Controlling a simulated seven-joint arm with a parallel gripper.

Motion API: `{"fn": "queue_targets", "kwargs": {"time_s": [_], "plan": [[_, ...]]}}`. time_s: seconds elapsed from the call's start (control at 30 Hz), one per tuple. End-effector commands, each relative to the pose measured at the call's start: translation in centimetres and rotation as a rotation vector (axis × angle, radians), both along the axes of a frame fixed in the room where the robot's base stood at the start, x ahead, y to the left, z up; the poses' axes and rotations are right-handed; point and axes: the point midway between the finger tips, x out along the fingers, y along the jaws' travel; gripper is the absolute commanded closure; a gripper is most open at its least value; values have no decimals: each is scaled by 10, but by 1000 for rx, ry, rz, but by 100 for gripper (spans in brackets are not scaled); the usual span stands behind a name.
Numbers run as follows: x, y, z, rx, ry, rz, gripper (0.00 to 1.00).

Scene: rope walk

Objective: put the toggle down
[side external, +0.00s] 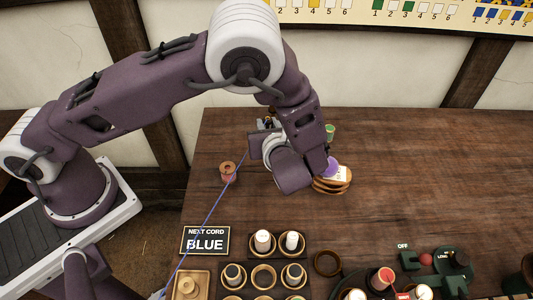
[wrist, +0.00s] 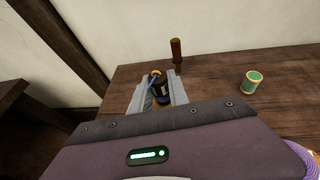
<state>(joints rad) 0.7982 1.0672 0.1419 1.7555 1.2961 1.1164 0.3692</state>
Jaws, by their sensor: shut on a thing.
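My gripper (wrist: 158,98) is shut on a dark toggle (wrist: 161,89), gripped between its two grey fingers in the wrist view. A blue cord (wrist: 152,82) runs to the toggle. In the side external view, the gripper (side external: 267,125) is at the back left of the table, and the wrist largely hides its fingers and the toggle. The blue cord (side external: 213,208) stretches from there down to the front left. I cannot tell whether the toggle touches the table.
A brown upright peg (wrist: 176,52) stands just beyond the fingers. A green spool (wrist: 253,80) stands to their right. An orange-brown spool (side external: 228,171), stacked wooden rings (side external: 333,187) and the "NEXT CORD BLUE" sign (side external: 205,241) are nearer the front. The table's right middle is clear.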

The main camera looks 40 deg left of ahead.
Motion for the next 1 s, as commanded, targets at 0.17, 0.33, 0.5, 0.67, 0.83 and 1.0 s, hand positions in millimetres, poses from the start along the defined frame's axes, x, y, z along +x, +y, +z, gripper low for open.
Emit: {"fn": "queue_targets", "kwargs": {"time_s": [0.17, 0.33, 0.5, 0.67, 0.83, 1.0], "plan": [[0, 1, -35, 3, 2, 0, 100], [0, 2, -69, 3, 1, 1, 100], [0, 2, -77, 1, -2, 0, 100], [0, 2, -77, 0, -1, 0, 100], [0, 1, -80, 0, -1, 0, 69], [0, 2, -80, 0, -1, 0, 57]]}}
